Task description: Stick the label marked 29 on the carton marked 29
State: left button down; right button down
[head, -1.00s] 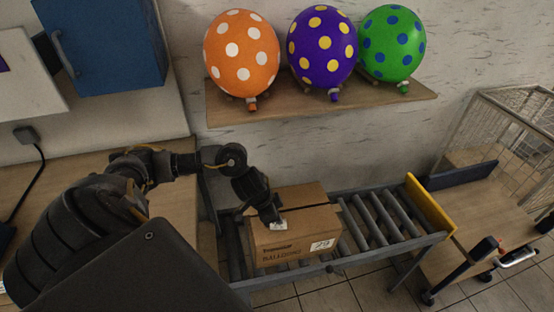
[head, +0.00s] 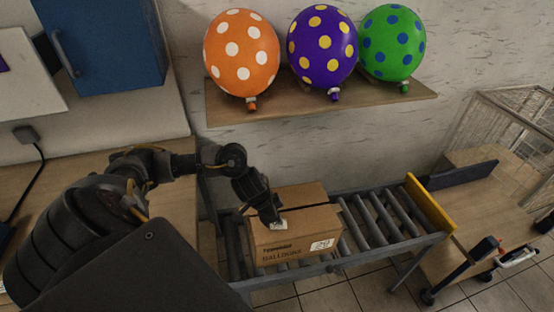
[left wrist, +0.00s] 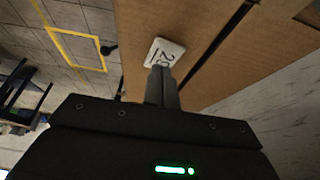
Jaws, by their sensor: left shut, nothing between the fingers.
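The brown carton (head: 298,222) sits on the roller conveyor, with a white 29 mark (head: 321,245) on its front face. The label marked 29 (left wrist: 165,52) lies on the carton's top near an edge, beside the dark centre seam; a bit of this label (head: 279,224) also shows in the head view. My left gripper (head: 277,219) reaches down to the carton's top at the label. In the left wrist view its closed fingertips (left wrist: 162,72) meet the label's near edge and cover part of it. My right gripper is not in view.
The conveyor (head: 380,222) runs right to a yellow end stop (head: 430,204). A wooden cart (head: 480,215) with a wire cage stands beyond it. A shelf (head: 320,110) with orange, purple and green balloons is on the wall behind. A blue cabinet (head: 110,45) hangs at upper left.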

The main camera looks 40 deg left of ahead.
pick_arm(q)
jog(key=shift+f+b, duration=0.3)
jog(key=shift+f, duration=0.3)
jog(key=shift+s+f+p, duration=0.15)
jog(key=shift+p, duration=0.25)
dwell(1.5)
notch_tip(320, 180, up, 7)
jog(key=p, duration=0.9)
dwell(0.7)
